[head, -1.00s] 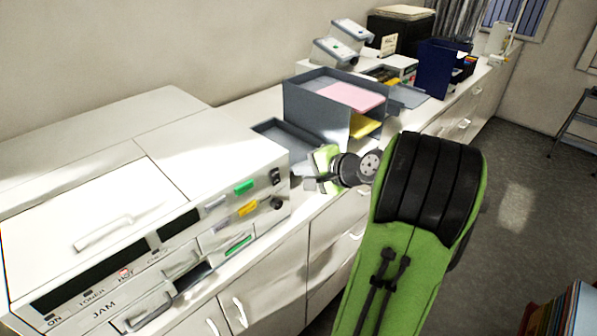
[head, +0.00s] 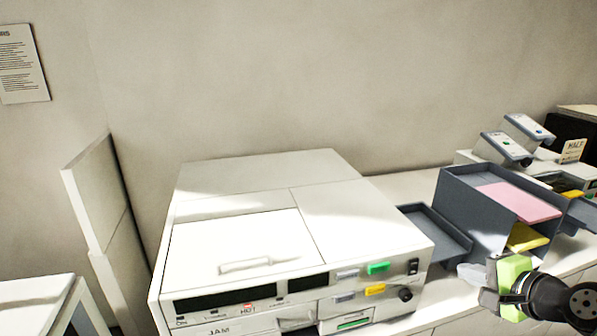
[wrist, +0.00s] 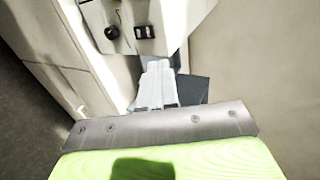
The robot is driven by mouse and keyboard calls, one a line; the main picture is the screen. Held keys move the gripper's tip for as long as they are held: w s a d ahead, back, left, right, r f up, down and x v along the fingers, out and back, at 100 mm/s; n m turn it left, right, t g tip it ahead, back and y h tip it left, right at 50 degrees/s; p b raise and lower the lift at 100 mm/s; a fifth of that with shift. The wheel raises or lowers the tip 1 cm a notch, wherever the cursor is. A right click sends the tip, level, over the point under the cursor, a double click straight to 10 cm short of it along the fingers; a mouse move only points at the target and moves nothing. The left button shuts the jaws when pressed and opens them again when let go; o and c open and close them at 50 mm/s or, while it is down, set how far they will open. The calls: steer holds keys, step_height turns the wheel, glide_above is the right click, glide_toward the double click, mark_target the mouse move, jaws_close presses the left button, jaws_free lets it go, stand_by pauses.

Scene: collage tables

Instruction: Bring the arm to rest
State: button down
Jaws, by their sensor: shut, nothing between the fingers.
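My gripper (head: 470,278) is at the lower right of the head view, with its green wrist part and black joint beside it. It is held in the air in front of the dark letter trays. In the wrist view the grey fingers (wrist: 157,88) are together with nothing between them. Beyond them show a dark tray and the side of the white copier with its black knob. Most of my arm is outside the head view.
A white copier (head: 255,225) stands on the counter left of my gripper. A flat dark tray (head: 437,232) and a stacked tray (head: 462,205) with pink and yellow paper are close behind it. Devices stand farther right. A white table (head: 35,290) is at the lower left.

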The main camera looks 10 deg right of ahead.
steer(key=w+a+f+n+g+y+b, duration=0.1)
steer(key=a+f+n+g+b, duration=0.2)
steer(key=a+n, duration=1.05)
steer(key=s+a+f+n+g+h, duration=0.1)
steer(key=s+a+f+n+g, duration=0.2)
steer(key=s+a, duration=1)
steer(key=shift+s+f+n+g+b, duration=0.35)
steer(key=shift+s+f+n, duration=0.2)
steer(key=shift+s+f, duration=0.2)
steer(key=shift+s+r, duration=0.1)
steer(key=shift+a, duration=0.1)
